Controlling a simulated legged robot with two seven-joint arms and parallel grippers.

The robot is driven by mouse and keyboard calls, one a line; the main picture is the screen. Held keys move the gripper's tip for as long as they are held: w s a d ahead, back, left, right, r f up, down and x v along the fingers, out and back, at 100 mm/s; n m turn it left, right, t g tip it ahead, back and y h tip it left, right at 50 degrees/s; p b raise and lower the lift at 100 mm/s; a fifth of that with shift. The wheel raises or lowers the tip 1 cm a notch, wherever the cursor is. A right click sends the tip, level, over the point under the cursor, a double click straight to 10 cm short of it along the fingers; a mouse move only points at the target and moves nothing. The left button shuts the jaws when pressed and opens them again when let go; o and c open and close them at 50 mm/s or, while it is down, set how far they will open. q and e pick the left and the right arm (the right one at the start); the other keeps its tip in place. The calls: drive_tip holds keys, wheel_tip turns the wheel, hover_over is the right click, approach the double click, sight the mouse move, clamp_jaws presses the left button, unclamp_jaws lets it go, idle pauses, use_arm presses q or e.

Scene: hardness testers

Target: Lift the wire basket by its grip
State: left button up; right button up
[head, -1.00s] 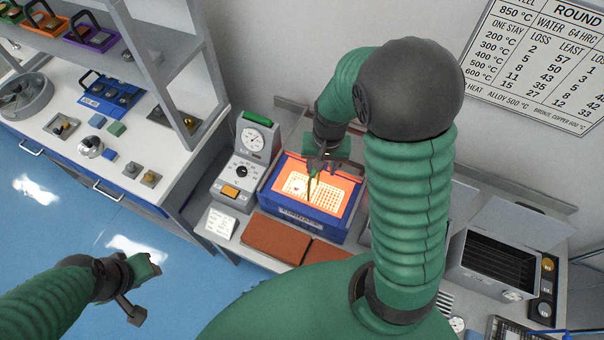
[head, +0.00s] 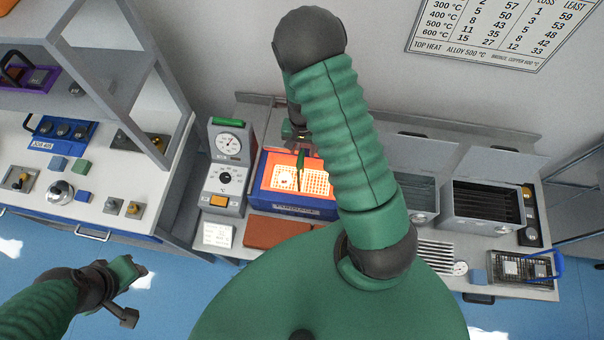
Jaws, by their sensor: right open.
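A wire basket (head: 515,267) with a blue loop grip (head: 557,267) stands near the front right of the bench, with small dark pieces in it. My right gripper (head: 301,165) is open. It is well to the left of the basket, over a blue furnace box (head: 290,208) whose inside glows orange around a perforated grid (head: 316,184). My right forearm partly hides the gripper and box, so I cannot tell if its fingers touch anything. My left gripper (head: 138,273) hangs over the blue floor at lower left, away from the bench; its jaw opening is unclear.
A grey tester (head: 223,180) with a dial stands left of the furnace box. Brown bricks (head: 272,232) lie in front. Two open ovens, one seen clearly (head: 487,203), stand on the right, with a slotted rack (head: 434,257) in front. A shelf unit (head: 165,190) is at left.

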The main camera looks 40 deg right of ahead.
sight(299, 160)
drive_tip(key=shift+w+f, duration=0.1)
drive_tip(key=shift+f, duration=0.65)
drive_tip(key=shift+a+f, duration=0.1)
drive_tip(key=shift+f, duration=0.2)
drive_tip(key=f, duration=0.1)
drive_tip(key=a+f+p, duration=0.1)
drive_tip(key=s+f, duration=0.1)
drive_tip(key=shift+a+f+p, duration=0.25)
drive_tip(key=shift+a+p, duration=0.05)
drive_tip(key=shift+a, duration=0.1)
drive_tip(key=shift+f, duration=0.35)
drive_tip(key=shift+w+d+f, duration=0.15)
drive_tip(key=shift+d+f, duration=0.15)
drive_tip(key=shift+d, duration=0.2)
drive_tip(key=c, duration=0.9)
clamp_jaws()
use_arm(q)
drive_tip(key=shift+w+a+r, duration=0.15)
drive_tip(key=shift+a+r, duration=0.5)
drive_tip(key=shift+r, duration=0.1)
use_arm(e)
drive_tip(key=shift+a, duration=0.3)
